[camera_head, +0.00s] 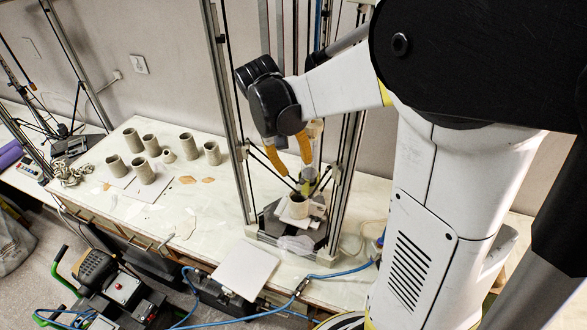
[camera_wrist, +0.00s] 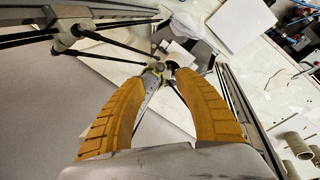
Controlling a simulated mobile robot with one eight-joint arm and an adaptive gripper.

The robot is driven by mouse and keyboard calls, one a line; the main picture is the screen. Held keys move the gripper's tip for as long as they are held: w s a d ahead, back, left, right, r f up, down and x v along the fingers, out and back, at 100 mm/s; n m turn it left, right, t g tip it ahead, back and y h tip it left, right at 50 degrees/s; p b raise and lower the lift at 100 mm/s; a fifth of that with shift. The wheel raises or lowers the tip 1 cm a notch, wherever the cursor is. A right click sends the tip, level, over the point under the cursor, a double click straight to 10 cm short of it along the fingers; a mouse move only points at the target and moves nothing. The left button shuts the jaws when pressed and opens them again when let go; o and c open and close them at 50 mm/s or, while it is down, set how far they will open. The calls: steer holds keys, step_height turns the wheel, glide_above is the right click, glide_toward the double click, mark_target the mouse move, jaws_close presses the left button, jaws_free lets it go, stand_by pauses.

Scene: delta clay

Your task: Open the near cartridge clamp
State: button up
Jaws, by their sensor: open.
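My gripper (camera_head: 297,170) has two curved orange fingers, spread apart and pointing down inside the delta clay printer's frame (camera_head: 229,120). A clear upright tube, which looks like the clay cartridge (camera_head: 314,150), stands just beside the right finger. Its lower end meets the printer's print head (camera_head: 309,181). In the wrist view, my gripper (camera_wrist: 167,75) is open, with the print head (camera_wrist: 155,70) close beyond and between the fingertips. I cannot tell whether a finger touches it. The clamp itself is too small or hidden to make out.
Thin dark rods surround the gripper inside the frame. Several grey clay cylinders (camera_head: 144,171) stand on the white table (camera_head: 195,228) at left. A white square board (camera_head: 245,268) lies at the front.

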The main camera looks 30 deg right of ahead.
mark_target(301, 180)
steer(key=x, duration=0.8)
steer(key=shift+w+d+f, duration=0.1)
steer(key=shift+w+f, duration=0.1)
steer(key=shift+f, duration=0.1)
steer(key=shift+c, duration=0.4)
jaws_close()
